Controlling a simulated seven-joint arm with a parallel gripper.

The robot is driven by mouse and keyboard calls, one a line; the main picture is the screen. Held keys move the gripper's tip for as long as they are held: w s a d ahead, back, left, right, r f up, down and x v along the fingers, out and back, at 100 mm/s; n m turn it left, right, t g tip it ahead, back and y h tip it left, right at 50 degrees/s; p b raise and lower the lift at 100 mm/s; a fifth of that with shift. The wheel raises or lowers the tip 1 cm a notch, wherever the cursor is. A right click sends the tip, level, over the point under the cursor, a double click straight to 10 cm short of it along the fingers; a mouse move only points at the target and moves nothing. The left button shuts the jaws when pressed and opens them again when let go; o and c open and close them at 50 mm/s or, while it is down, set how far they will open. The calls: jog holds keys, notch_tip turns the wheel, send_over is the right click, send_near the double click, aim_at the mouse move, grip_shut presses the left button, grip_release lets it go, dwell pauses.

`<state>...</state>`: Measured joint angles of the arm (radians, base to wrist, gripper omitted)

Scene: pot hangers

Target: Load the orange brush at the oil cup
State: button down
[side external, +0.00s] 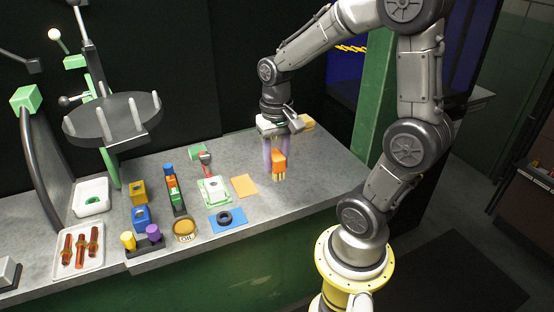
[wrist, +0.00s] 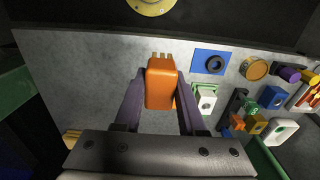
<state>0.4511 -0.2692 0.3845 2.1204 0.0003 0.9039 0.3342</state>
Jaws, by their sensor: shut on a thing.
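My gripper (side external: 273,158) has purple fingers and is shut on the orange brush (side external: 279,162), over the right part of the bench. In the wrist view the brush (wrist: 160,88) sits between the two fingers (wrist: 158,100), its pale bristles at the far end. In the side view the bristles point down; I cannot tell whether they touch the bench. The oil cup (side external: 184,237), a round tan-topped cup labelled OIL, stands near the bench's front edge, well left of the brush. It also shows in the wrist view (wrist: 257,69), right of the brush.
A blue mat (side external: 238,218) with a black ring (side external: 225,218) lies between brush and cup. A flat orange pad (side external: 244,186) and a white-green block (side external: 214,191) are nearby. Coloured blocks and a white tray (side external: 92,258) stand farther left. A dark round rack (side external: 112,118) rises behind.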

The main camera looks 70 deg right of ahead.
jog(key=w+a+f, duration=0.2)
jog(key=w+a, duration=0.3)
jog(key=w, duration=0.1)
jog(key=w+a+f+t, duration=0.1)
jog(key=w+a+f, duration=0.1)
jog(key=w+a, duration=0.3)
jog(key=w+a+f+t, duration=0.1)
jog(key=w+a+f, duration=0.1)
jog(key=w+a, duration=0.2)
jog(key=shift+w+a+y, duration=0.15)
jog(key=shift+w+a, duration=0.05)
jog(key=shift+w, duration=0.65)
jog(key=shift+w+a+y, duration=0.15)
jog(key=shift+w+a, duration=0.05)
jog(key=shift+w, duration=0.65)
jog(key=shift+w+a+f, duration=0.1)
jog(key=shift+a+f, duration=0.1)
jog(key=shift+f, duration=1.4)
jog(key=shift+f, duration=0.65)
notch_tip(320, 180, up, 7)
